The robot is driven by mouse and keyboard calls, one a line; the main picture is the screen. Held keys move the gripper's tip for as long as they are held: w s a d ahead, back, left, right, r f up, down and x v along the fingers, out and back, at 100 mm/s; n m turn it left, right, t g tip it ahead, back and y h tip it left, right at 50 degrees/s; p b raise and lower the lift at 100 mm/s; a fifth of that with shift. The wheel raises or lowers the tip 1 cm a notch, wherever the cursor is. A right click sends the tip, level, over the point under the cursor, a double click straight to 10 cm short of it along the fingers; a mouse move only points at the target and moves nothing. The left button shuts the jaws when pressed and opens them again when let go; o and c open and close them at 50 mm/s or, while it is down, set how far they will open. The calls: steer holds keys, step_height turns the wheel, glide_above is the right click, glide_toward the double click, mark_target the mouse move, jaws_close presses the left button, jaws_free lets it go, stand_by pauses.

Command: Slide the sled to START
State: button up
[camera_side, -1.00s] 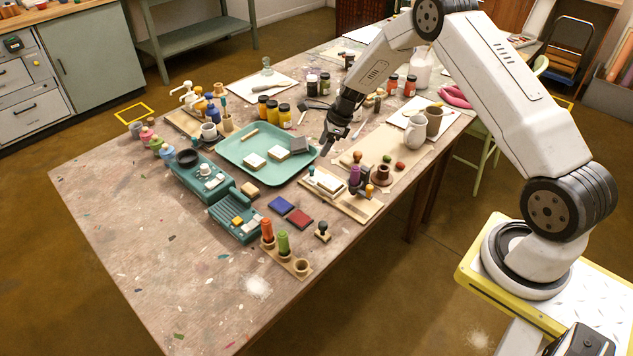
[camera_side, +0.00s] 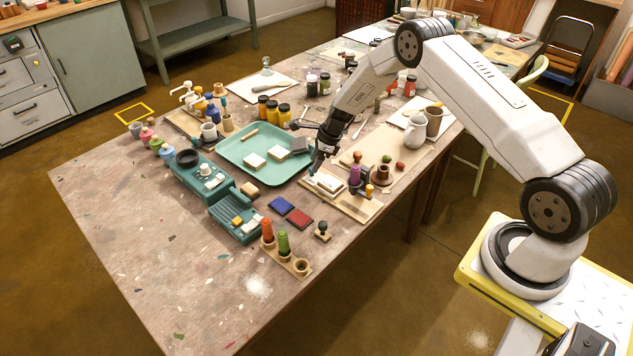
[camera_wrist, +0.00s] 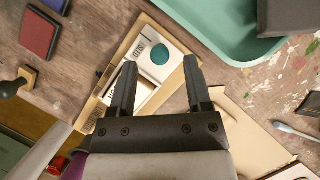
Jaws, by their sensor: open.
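A low wooden tray (camera_side: 361,212) on the table holds a white slab (camera_side: 327,184), which looks like the sled, though I cannot be sure. In the wrist view the tray's rail (camera_wrist: 107,86) runs diagonally, with a white piece (camera_wrist: 174,72) bearing a teal round top and small dark lettering. The lettering is too small to read surely, so I cannot tell where START is. My gripper (camera_wrist: 161,66) is open over the tray, its two fingers apart with the white piece partly between and beyond them. In the side view my gripper (camera_side: 315,167) is at the tray's far end and hides part of it.
A teal tray (camera_side: 232,158) with pale blocks and a dark grey block lies just left of my gripper. A purple-handled tool (camera_side: 354,177) stands close by on the right. Blue (camera_side: 281,204) and red (camera_side: 299,218) pads lie in front. Bare table is at front left.

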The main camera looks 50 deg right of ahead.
steer(key=shift+x, duration=0.75)
jaws_close()
stand_by(1.0)
